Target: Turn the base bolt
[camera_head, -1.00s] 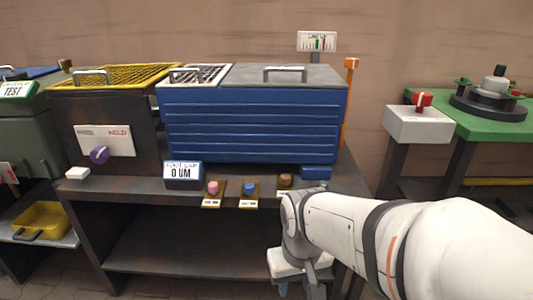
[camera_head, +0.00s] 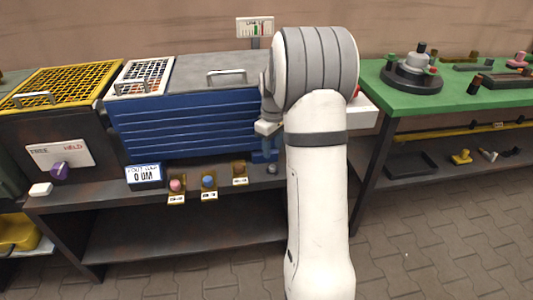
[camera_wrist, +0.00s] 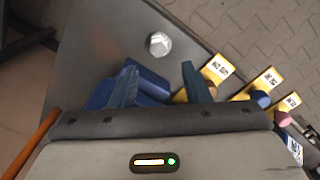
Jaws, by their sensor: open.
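The base bolt (camera_wrist: 158,44) is a silver hex head on the dark bench top in the wrist view, beyond my fingertips. In the head view the bolt (camera_head: 272,169) is a small grey knob at the foot of the blue machine's right end. My gripper (camera_wrist: 158,77) is open and empty, with its two blue fingers apart and the bolt ahead between their lines. In the head view my arm hides part of the machine, and my gripper (camera_head: 266,140) points down above the bolt.
The blue machine (camera_head: 185,125) stands directly behind. Pink (camera_head: 175,184), blue (camera_head: 208,181) and brown (camera_head: 239,170) knobs on yellow plates sit left of the bolt. A green table (camera_head: 470,98) stands at right. The bench's front edge (camera_wrist: 235,62) is close to the bolt.

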